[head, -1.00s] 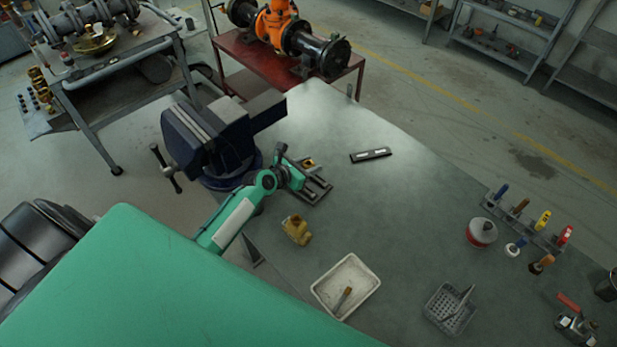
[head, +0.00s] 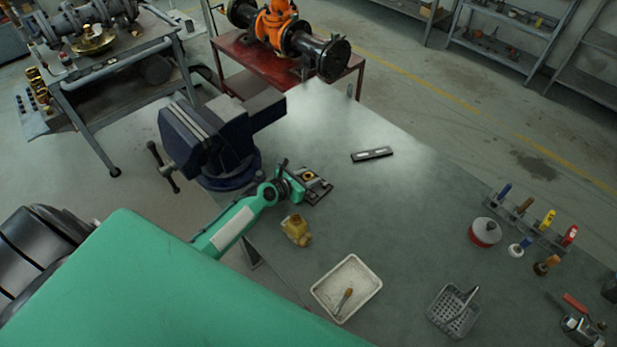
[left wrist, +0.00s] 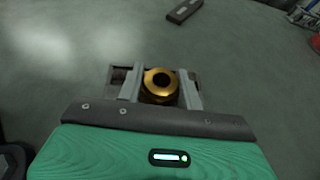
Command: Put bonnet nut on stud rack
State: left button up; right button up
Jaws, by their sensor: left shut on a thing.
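The bonnet nut is a brass-coloured ring (left wrist: 160,84) with a dark hole. In the left wrist view it sits between the two fingers of my left gripper (left wrist: 158,90), which is shut on it. In the head view the nut (head: 309,176) shows small at the tip of my left gripper (head: 307,178). A dark, flat rack (head: 321,189), which looks like the stud rack, lies under and beside the gripper on the bench. The gripper hides part of it, and I cannot tell whether the nut touches it. My right gripper is not in view.
A blue vise (head: 215,140) stands close behind my left gripper. A yellow fitting (head: 297,230) and a white tray (head: 325,296) with a brush lie nearer. A dark bar (head: 372,154) lies to the right; the bench middle is clear.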

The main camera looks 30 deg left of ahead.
pick_arm(q)
jog(key=shift+f, duration=0.35)
jog(key=o, duration=1)
jog(key=shift+s+d, duration=0.1)
jog(key=shift+s, duration=0.1)
jog(key=shift+f, duration=0.1)
jog(key=shift+r, duration=0.35)
jog(key=shift+r+p, duration=0.4)
jog(key=shift+p, duration=0.15)
jog(key=v, duration=1.1)
jog(key=shift+s+a+r+b, duration=0.2)
jog(key=shift+s+a+b, duration=0.05)
jog(key=shift+b, duration=0.05)
jog(key=shift+s, duration=0.1)
